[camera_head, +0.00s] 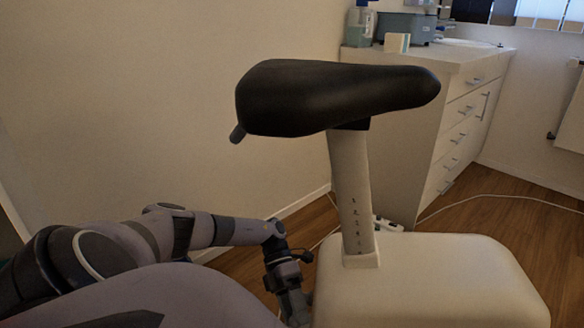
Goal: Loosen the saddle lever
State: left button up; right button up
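A black saddle (330,95) sits on top of a pale seat post (350,190) marked with a column of small dark figures. A short grey lever-like end (237,133) sticks out below the saddle's left end; most of it is hidden. The post rises from a cream, rounded base (430,280). My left gripper (297,308) points down beside the base's left side, well below the saddle and apart from the lever-like end. Its fingertips are dark and partly cut off, so its opening is unclear. My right gripper is out of view.
A white drawer cabinet (470,105) stands behind, with a grey box (408,27) and a bottle (360,25) on top. A white cable (490,197) runs over the wooden floor. A plain wall fills the left. The space left of the saddle is clear.

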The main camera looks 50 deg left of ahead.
pick_arm(q)
jog(key=shift+w, duration=0.15)
jog(key=shift+a+r, duration=0.15)
jog(key=v, duration=0.6)
jog(key=shift+a+r+b, duration=0.2)
jog(key=shift+a+b, duration=0.1)
jog(key=shift+b, duration=0.1)
